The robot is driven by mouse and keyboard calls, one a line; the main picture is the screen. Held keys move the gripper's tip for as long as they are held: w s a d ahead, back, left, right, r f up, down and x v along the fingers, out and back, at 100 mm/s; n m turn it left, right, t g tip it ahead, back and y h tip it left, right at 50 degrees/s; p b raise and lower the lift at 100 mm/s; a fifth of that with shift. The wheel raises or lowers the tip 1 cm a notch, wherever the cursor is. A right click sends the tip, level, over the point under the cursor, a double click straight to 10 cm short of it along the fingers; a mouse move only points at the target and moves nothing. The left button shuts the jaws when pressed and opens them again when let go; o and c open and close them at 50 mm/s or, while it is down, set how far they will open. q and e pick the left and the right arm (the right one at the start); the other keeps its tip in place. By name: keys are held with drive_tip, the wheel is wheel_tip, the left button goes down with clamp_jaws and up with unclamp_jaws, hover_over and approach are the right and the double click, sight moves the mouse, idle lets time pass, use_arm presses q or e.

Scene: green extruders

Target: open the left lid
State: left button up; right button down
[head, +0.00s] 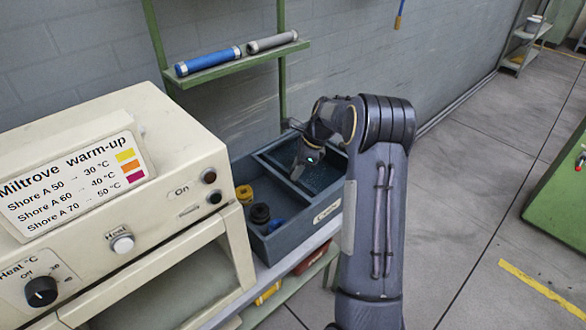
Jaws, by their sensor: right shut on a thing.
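No part that I can surely name as the left lid shows. My right gripper (300,167) points down over the grey-blue box (292,246) beside the cream machine, near the bar between its compartments. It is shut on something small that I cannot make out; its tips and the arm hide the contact. A dark speckled surface (325,176) lies in the right part of the box; whether it is a lid or a floor I cannot tell. The left part is open at the front, with a yellow piece (244,194) and a black piece (260,213) inside. My left gripper is out of view.
The cream warm-up machine (150,112) with knobs stands close on the left. A green shelf (245,60) holding a blue cylinder (208,62) and a grey cylinder (272,42) is above the box. A green surface (560,205) stands far right; the floor between is clear.

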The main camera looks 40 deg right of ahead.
drive_tip(key=c, duration=1.1)
unclamp_jaws()
drive_tip(key=b+v, duration=0.1)
drive_tip(key=v, duration=0.7)
drive_tip(key=shift+f, duration=0.1)
